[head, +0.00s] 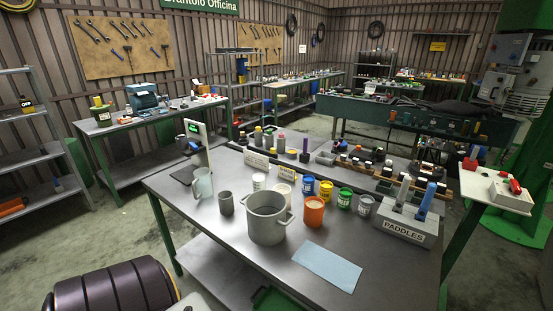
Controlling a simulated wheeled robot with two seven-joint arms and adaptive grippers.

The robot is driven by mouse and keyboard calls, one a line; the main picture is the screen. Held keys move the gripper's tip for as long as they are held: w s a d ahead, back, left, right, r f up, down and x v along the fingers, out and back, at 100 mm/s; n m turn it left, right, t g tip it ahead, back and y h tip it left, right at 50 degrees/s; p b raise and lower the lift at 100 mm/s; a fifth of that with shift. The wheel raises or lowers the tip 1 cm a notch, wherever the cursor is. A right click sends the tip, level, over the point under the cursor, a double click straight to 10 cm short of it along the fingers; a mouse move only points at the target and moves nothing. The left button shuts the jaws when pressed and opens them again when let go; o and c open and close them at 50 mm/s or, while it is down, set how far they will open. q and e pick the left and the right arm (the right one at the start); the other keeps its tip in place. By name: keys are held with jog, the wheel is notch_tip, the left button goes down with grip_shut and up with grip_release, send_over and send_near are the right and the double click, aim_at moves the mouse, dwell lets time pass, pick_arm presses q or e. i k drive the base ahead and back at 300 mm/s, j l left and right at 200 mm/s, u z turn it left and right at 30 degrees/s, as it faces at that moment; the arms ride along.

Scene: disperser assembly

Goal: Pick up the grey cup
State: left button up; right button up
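A small dark grey cup (226,204) stands upright on the metal workbench (190,208), left of a large grey two-handled pot (267,222). A pale translucent jug (203,184) stands close behind the cup on its left. The cup's rim is open to view, and nothing touches it that I can see. Neither of my grippers shows in the head view, so I cannot see where they are relative to the cup.
Behind the pot stand white cups and paint cans, including an orange one (313,212) and a green one (345,198). A paddle holder (405,226) is at right. A blue cloth (327,268) lies in front. The bench's left front is clear.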

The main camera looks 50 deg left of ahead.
aim_at(226, 203)
jog(key=u, duration=2)
